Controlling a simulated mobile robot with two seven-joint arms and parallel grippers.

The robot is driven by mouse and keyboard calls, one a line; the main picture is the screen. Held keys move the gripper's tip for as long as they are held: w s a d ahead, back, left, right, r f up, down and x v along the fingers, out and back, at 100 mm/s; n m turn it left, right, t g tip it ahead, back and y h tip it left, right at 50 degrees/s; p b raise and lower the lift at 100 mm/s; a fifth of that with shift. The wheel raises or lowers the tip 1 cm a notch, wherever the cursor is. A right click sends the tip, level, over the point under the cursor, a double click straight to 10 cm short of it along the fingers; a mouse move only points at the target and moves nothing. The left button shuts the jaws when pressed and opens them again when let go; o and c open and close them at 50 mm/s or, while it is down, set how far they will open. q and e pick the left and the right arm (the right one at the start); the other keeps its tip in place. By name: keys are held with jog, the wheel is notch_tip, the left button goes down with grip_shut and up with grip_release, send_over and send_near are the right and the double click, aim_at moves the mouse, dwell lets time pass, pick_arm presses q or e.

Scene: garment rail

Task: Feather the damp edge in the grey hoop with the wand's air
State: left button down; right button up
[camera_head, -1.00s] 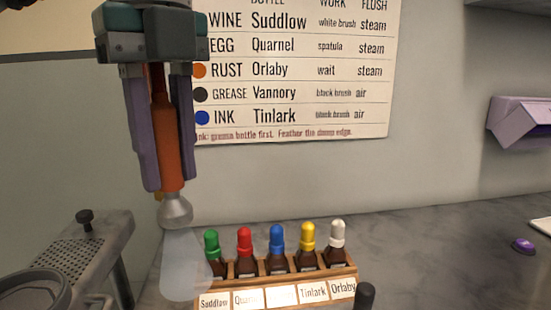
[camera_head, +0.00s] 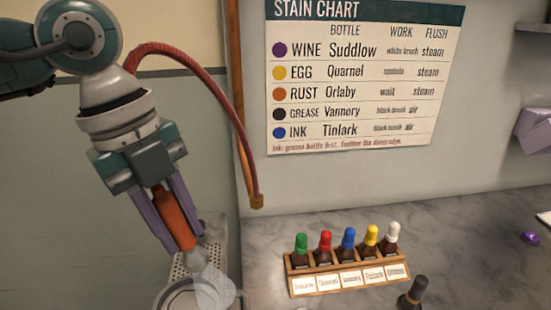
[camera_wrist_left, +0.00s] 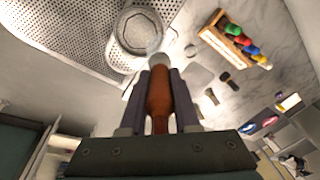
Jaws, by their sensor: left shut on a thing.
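My left gripper (camera_head: 188,240) is shut on the orange handle of the wand (camera_head: 176,214) and points it down and to the right. A pale translucent plume (camera_head: 216,290) comes from the wand's metal nozzle. The grey hoop (camera_head: 166,296) shows in part at the bottom edge of the head view, below the nozzle. In the left wrist view the wand (camera_wrist_left: 158,98) sits between the fingers, and its nozzle overlaps the near rim of the hoop (camera_wrist_left: 117,50). Pale material fills the hoop there. I cannot make out a damp edge. My right gripper is not in view.
A wooden rack (camera_head: 345,281) of bottles with coloured caps stands on the marble counter to the right. A dark-capped bottle (camera_head: 412,296) stands in front of it. A perforated metal plate (camera_head: 180,271) lies behind the hoop. A stain chart (camera_head: 350,80) hangs on the wall.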

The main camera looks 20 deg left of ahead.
aim_at(185, 254)
pick_arm(q)
jog(key=shift+a+f, duration=0.1)
jog(key=shift+f, duration=0.05)
notch_tip(185, 254, down, 6)
jog(key=b, duration=0.5)
jog(key=shift+b, duration=0.3)
jog(key=shift+r, duration=0.2)
jog(key=shift+w+f, duration=0.1)
jog(key=shift+w, duration=0.05)
jog(key=shift+w+a, duration=0.25)
jog(key=shift+a, duration=0.05)
jog(key=shift+w+a+b, duration=0.45)
jog(key=shift+a+b, duration=0.05)
jog(key=shift+a, duration=0.1)
jog(key=shift+a, duration=0.1)
